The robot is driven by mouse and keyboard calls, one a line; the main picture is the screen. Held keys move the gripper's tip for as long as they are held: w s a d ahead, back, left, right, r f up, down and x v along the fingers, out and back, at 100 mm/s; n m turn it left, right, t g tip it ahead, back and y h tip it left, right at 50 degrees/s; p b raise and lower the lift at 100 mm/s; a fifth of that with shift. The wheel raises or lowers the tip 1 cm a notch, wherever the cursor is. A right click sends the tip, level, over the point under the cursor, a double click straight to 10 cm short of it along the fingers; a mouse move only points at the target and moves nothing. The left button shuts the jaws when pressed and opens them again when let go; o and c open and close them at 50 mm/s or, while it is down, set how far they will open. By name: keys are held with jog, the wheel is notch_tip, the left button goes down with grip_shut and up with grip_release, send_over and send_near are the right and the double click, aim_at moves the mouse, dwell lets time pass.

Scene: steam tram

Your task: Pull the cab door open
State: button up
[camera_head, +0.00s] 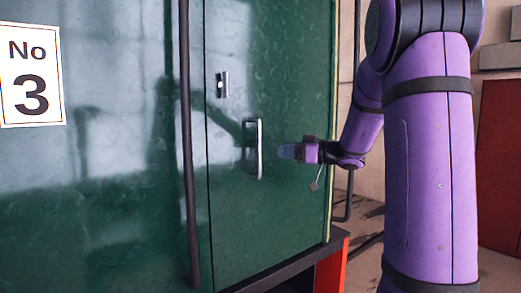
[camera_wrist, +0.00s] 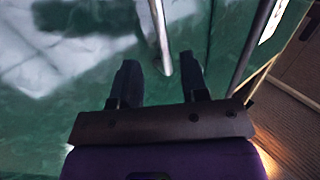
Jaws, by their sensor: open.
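The green cab door (camera_head: 275,215) looks shut, its left edge close along the panel beside it. A silver upright bar handle (camera_head: 259,149) stands out from the door. My gripper (camera_head: 284,152) is just to the right of the handle in the head view, its fingers pointing at it. In the wrist view my gripper (camera_wrist: 160,78) is open, with its two dark fingers apart.
A small metal latch plate (camera_head: 222,84) sits above the handle. A dark upright rail (camera_head: 187,150) stands left of the door, and a No 3 sign (camera_head: 31,75) is further left. A dark step edge with a red end (camera_head: 331,266) lies below the door.

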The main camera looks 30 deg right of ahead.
jog(key=x, duration=0.8)
jog(key=shift+w+a, duration=0.25)
grip_shut()
